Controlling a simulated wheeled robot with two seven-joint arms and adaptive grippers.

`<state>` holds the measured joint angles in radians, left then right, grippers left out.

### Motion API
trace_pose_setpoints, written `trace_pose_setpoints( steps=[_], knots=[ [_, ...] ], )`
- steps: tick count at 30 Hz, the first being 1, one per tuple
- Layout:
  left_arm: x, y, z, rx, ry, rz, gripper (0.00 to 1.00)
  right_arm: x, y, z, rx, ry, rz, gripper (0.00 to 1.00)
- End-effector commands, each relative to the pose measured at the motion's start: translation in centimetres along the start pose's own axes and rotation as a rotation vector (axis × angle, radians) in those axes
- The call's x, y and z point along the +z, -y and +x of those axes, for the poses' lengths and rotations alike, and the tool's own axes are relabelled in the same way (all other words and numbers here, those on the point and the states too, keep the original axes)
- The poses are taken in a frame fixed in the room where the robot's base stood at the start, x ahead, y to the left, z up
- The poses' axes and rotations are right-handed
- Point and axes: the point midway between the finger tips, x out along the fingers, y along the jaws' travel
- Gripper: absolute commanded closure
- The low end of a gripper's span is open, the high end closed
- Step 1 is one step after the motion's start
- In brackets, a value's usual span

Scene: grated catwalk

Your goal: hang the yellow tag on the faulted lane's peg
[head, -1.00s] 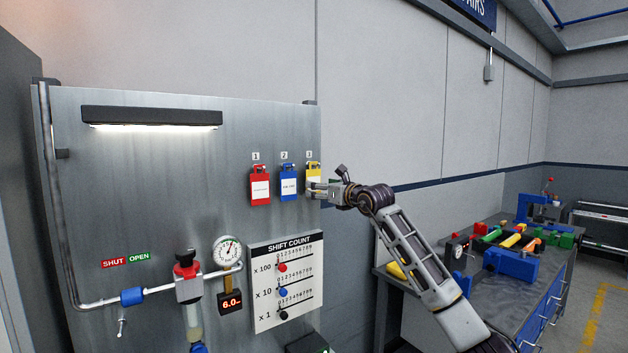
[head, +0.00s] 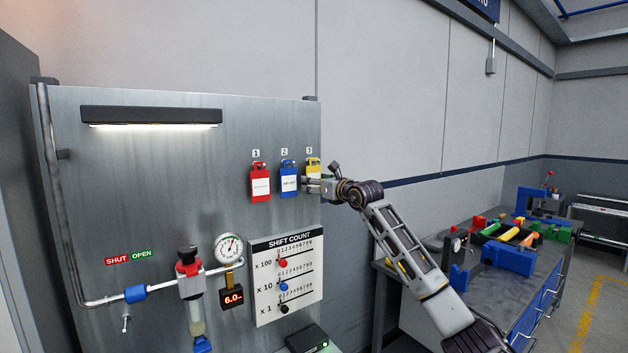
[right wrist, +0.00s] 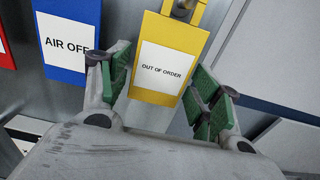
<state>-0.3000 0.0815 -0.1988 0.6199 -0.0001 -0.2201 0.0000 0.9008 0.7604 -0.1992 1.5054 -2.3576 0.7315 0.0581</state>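The yellow tag (head: 313,167), printed OUT OF ORDER, hangs on the panel under label 3; it fills the upper middle of the right wrist view (right wrist: 170,55). Its lower part is hidden behind my right gripper (head: 312,187) in the head view. In the right wrist view the green-padded fingers of my right gripper (right wrist: 160,88) are spread, one on each side of the tag's lower end, with a gap at the right. My left gripper is not in view. A faulted lane's peg cannot be made out.
A red tag (head: 260,185) and a blue tag (head: 289,180) hang left of the yellow one, the blue one close to my fingers. The panel (head: 170,190) carries a pipe, a gauge (head: 229,248) and a shift count board (head: 285,278). A cluttered workbench (head: 500,290) stands right.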

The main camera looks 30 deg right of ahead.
Motion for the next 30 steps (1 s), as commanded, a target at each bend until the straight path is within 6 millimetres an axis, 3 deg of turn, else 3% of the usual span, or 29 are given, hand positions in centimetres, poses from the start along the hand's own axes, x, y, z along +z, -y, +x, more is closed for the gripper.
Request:
trace_pose_setpoints(
  steps=[1,5,30],
  knots=[
    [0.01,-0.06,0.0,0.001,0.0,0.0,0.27,0.01,0.0,-0.01,0.0,0.0,0.0,0.48],
    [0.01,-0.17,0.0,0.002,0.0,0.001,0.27,0.01,0.0,-0.01,0.0,0.0,0.0,0.65],
    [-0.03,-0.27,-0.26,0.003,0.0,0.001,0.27,0.74,0.0,-0.03,0.0,0.0,0.0,0.65]
  ],
)
